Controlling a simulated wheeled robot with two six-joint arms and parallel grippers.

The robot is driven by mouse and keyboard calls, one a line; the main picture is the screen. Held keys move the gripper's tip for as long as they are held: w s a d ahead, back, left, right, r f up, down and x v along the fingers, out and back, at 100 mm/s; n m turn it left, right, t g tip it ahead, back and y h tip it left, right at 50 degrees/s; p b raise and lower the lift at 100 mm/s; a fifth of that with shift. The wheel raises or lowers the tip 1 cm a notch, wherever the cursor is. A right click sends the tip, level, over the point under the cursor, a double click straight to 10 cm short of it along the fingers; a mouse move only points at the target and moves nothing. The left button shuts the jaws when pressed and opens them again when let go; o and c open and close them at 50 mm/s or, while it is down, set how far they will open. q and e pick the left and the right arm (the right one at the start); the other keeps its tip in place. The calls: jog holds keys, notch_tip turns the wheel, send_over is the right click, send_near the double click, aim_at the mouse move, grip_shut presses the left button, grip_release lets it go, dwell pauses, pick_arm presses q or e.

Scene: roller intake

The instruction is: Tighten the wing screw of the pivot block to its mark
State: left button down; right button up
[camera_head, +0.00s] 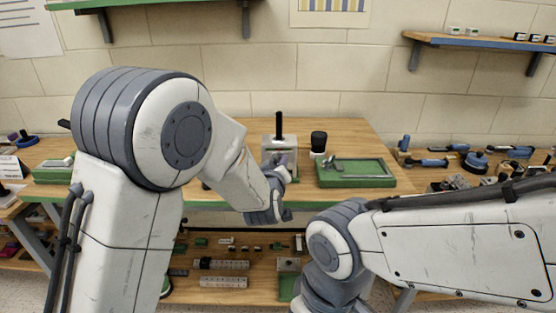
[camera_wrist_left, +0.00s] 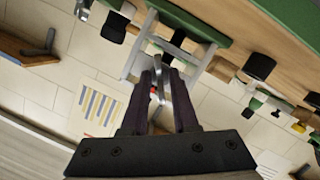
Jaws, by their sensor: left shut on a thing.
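The pivot block (camera_head: 279,142) is a pale grey block with a black post, standing on the wooden bench beyond my left arm. My left gripper (camera_head: 284,168) is at its near side and hides its lower part. In the left wrist view my left gripper (camera_wrist_left: 162,78) has its dark fingers closed on a thin silver wing screw (camera_wrist_left: 164,92). A small red spot shows beside it. The grey frame of the pivot block (camera_wrist_left: 178,54) lies just beyond the fingertips. I cannot tell how the wing stands to its mark. My right gripper is out of the picture.
A green tray (camera_head: 355,173) with metal parts lies right of the block, with a black-capped cylinder (camera_head: 318,142) behind it. Tools lie farther right. A shelf (camera_head: 235,268) with parts is under the bench. My right forearm fills the lower right.

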pick_arm(q)
jog(key=shift+r+m+y+p, duration=0.3)
jog(key=shift+m+p, duration=0.4)
jog(key=shift+p, duration=0.2)
jog(key=shift+f+m+p, duration=0.15)
jog(key=shift+m+p, duration=0.25)
jog(key=shift+p, duration=0.05)
jog(key=shift+f, duration=0.1)
